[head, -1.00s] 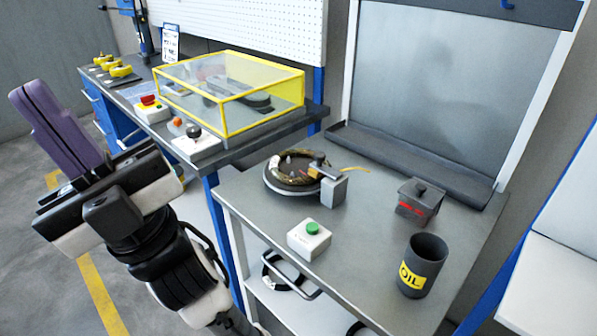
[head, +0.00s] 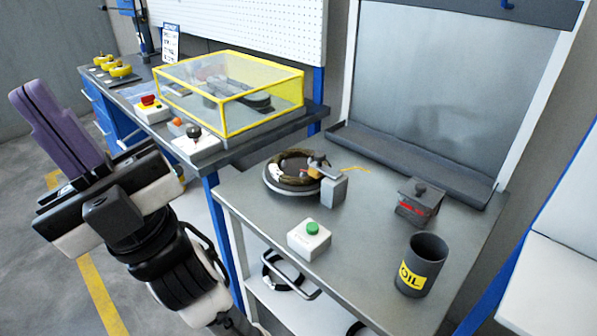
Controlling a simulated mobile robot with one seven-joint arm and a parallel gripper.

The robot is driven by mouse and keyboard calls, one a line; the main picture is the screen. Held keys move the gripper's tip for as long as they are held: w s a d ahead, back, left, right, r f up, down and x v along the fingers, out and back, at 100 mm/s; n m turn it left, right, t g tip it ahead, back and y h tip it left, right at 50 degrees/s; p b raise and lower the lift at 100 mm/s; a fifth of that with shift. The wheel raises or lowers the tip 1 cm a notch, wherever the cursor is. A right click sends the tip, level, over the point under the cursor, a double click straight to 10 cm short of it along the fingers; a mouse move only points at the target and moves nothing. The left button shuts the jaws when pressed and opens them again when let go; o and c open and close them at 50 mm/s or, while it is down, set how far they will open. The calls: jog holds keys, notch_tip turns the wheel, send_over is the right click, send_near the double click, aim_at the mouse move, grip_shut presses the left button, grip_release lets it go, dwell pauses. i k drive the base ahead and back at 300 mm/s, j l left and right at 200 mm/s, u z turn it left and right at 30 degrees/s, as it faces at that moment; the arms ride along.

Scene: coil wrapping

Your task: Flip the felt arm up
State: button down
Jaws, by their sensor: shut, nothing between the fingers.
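The felt arm (head: 322,168) is a small arm on a grey block (head: 333,191) on the metal cart. It reaches left over the right edge of a round turntable (head: 292,191) that carries a dark coil ring (head: 298,163). Its felt tip is too small to make out clearly. A thin yellow strand (head: 350,169) runs right from behind the block. My gripper (head: 38,112), with purple fingers, is shut and empty at the far left, raised and well apart from the felt arm.
A green-button box (head: 309,238), an oil cup (head: 422,265) and a lidded dark box (head: 419,202) stand on the cart (head: 372,240). A yellow-framed clear cover (head: 232,95) and a black-knobbed lever box (head: 196,142) sit on the workbench behind my arm.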

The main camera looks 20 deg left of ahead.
aim_at(317, 169)
jog(key=u, duration=2.05)
jog(key=k+l, duration=0.15)
jog(key=l, duration=0.2)
jog(key=k+l, duration=0.2)
jog(key=l, duration=0.2)
jog(key=k+l, duration=0.15)
jog(key=l, duration=0.2)
